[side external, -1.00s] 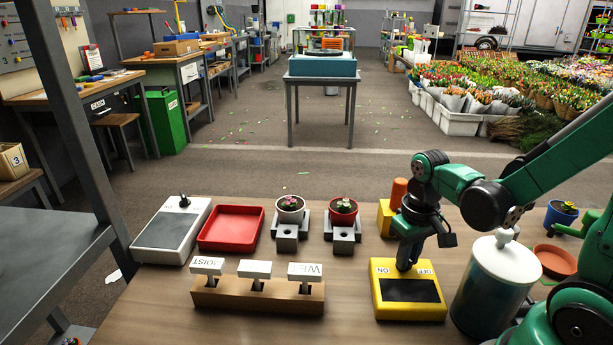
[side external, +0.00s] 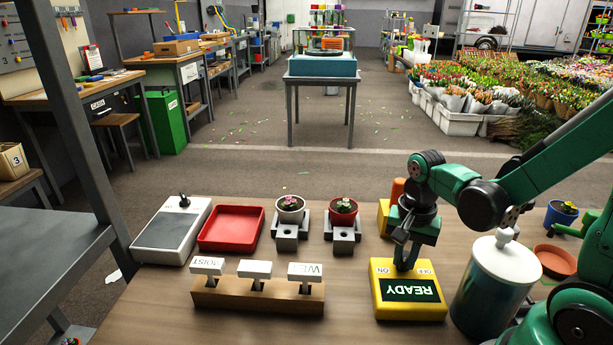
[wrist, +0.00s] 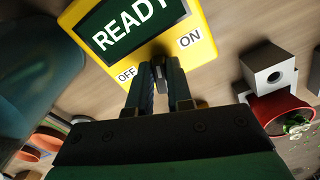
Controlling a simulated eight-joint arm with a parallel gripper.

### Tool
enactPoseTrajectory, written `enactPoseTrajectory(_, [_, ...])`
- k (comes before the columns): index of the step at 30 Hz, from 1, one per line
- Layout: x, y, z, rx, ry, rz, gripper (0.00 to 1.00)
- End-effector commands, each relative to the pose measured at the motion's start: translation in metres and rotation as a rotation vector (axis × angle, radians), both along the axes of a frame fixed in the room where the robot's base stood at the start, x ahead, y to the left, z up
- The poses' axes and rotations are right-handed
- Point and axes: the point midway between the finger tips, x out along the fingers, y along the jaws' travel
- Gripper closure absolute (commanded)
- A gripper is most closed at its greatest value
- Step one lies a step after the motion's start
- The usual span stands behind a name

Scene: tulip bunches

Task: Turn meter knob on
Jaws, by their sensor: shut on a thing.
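The yellow meter (side external: 409,311) stands on the bench at the right, its screen lit green with the word READY. Its ON and OFF labels flank the knob, and the meter also fills the top of the wrist view (wrist: 203,47). My gripper (side external: 406,266) points down at the meter's top edge. In the wrist view its fingers (wrist: 160,82) are shut on the small dark knob (wrist: 158,62) between OFF and ON. The knob is mostly hidden by the fingers in the side view.
A lidded jar (side external: 492,285) stands close right of the meter. A wooden rack (side external: 257,302) with white label blocks is at left. Potted plants in white (side external: 290,217) and red (side external: 343,219) pots stand behind, near a red tray (side external: 231,243). Bare bench lies between rack and meter.

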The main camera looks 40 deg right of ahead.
Motion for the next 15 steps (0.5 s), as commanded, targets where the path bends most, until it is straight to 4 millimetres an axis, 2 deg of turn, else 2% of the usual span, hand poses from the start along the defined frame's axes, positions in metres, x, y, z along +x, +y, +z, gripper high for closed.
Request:
enactPoseTrajectory(6, [0.0011, 0.0, -0.0001, -0.001, -0.002, -0.132, 1.0])
enactPoseTrajectory(15, [0.0015, 0.0, -0.0001, -0.001, -0.002, -0.222, 1.0])
